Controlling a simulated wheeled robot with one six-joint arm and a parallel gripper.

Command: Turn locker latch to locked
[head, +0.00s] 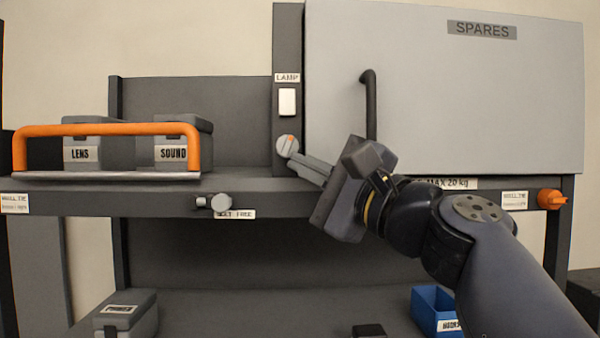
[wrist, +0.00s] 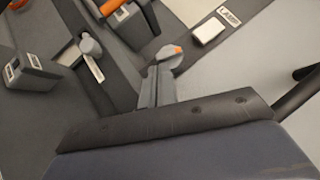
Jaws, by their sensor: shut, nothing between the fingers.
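The locker is the pale grey door (head: 450,90) labelled SPARES, with a black vertical handle (head: 370,105). The latch looks to be the small round pale knob (head: 286,144) with an orange mark, on the dark post left of the door. It also shows in the wrist view (wrist: 167,58), its orange mark toward the upper right. My gripper (head: 294,157) is shut and empty, its fingertips at the knob's lower right edge. In the wrist view the fingertips (wrist: 158,72) overlap the knob's near side; I cannot tell whether they touch it.
A white switch (head: 287,102) labelled LAMP sits above the knob. An orange rail (head: 105,130) fronts the LENS and SOUND cases on the shelf at left. A grey knob (head: 220,203) and an orange knob (head: 551,199) stick out from the shelf edge. A blue bin (head: 428,315) stands below.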

